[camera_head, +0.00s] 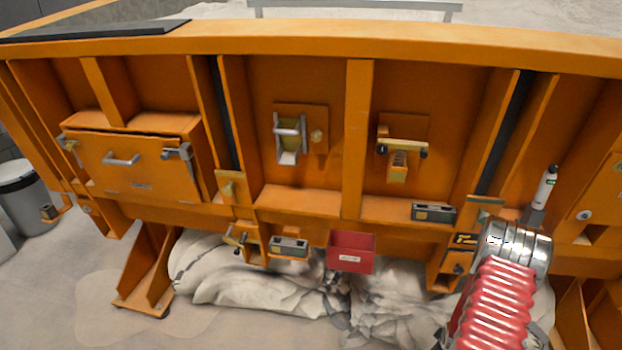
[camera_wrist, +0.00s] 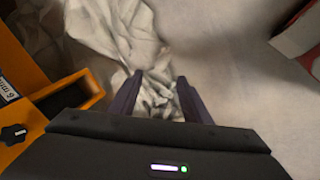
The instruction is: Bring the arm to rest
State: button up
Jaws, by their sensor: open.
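My arm shows in the head view at the lower right, with a red ribbed sleeve and a silver metal joint. My gripper (camera_wrist: 158,98) is seen in the wrist view with its two dark fingers apart and nothing between them. Behind the fingers lie crumpled whitish sheeting and pale floor. In the head view the gripper's fingers cannot be made out.
The orange sandbed side (camera_head: 360,130) spans the head view. It carries a drawer box (camera_head: 130,172), two latch fittings, small grey-green devices (camera_head: 433,213) and a red bin (camera_head: 350,252). A white bottle (camera_head: 545,187) stands at right. Crumpled sheeting (camera_head: 250,280) lies below.

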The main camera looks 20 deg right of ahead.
jog(key=a+r+m+g+y, duration=0.15)
jog(key=a+r+m, duration=0.25)
jog(key=a+r, duration=0.75)
jog(key=a+r+m+g+y, duration=0.1)
jog(key=a+r+m+g, duration=0.15)
jog(key=a+r, duration=0.95)
jog(key=s+a+r+n+t, duration=0.1)
jog(key=s+a+r, duration=0.3)
jog(key=a+r, duration=0.7)
jog(key=s+a+r+n+t+y, duration=0.1)
jog(key=s+a+r+t, duration=0.3)
jog(key=a+r, duration=0.7)
notch_tip(320, 180, up, 6)
jog(key=shift+s+t, duration=0.3)
jog(key=shift+s, duration=0.25)
